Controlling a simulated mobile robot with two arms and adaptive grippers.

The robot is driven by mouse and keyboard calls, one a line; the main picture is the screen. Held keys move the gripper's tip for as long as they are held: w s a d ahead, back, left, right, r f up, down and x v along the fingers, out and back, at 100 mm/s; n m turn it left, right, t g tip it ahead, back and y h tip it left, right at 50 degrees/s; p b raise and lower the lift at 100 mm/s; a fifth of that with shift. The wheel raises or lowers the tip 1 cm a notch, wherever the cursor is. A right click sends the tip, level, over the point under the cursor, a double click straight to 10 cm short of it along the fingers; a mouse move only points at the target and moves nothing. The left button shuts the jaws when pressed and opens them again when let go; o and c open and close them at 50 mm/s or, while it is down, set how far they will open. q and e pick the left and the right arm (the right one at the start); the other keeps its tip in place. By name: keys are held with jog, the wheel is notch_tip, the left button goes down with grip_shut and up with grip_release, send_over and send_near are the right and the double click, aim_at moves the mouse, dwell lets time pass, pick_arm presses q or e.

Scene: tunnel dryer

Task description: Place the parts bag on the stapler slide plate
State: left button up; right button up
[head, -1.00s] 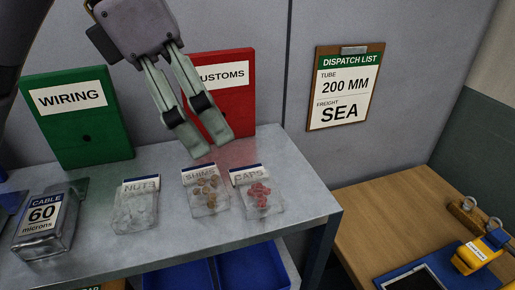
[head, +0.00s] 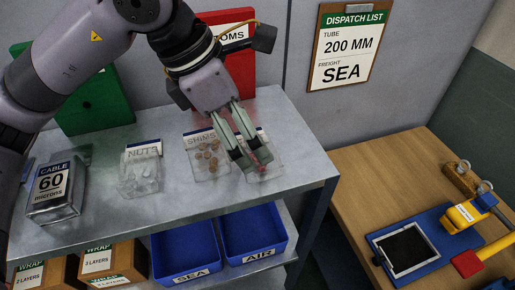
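Three clear parts bags lie on the grey metal table: NUTS (head: 140,178), SHIMS (head: 206,160) and CAPS (head: 270,170), which holds red caps. My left gripper (head: 253,166) points down over the CAPS bag, its fingers a narrow gap apart. It hides part of that bag and its label; whether the tips touch it is unclear. A dark plate in a light frame (head: 405,248), seemingly the slide plate, lies bare on the blue base (head: 440,262) of the yellow stapler (head: 467,214) on the wooden bench. My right gripper is not in view.
Green (head: 95,105) and red (head: 240,75) binders stand behind. Blue SEA (head: 184,254) and AIR (head: 254,235) bins and WRAP boxes (head: 112,262) sit below. A DISPATCH LIST (head: 345,50) hangs on the wall. A red handle (head: 467,264) juts beside the stapler.

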pick_arm(q)
jog(key=shift+d+f+p, duration=0.15)
jog(key=shift+f+p, duration=0.05)
jog(key=shift+p, duration=0.1)
jog(key=p+x, duration=0.2)
jog(key=x, duration=0.1)
jog(key=shift+f, duration=0.3)
jog(key=shift+w+d+f, duration=0.15)
jog(key=shift+d+f, duration=0.1)
jog(key=shift+f, duration=0.3)
jog(key=c, duration=1.3)
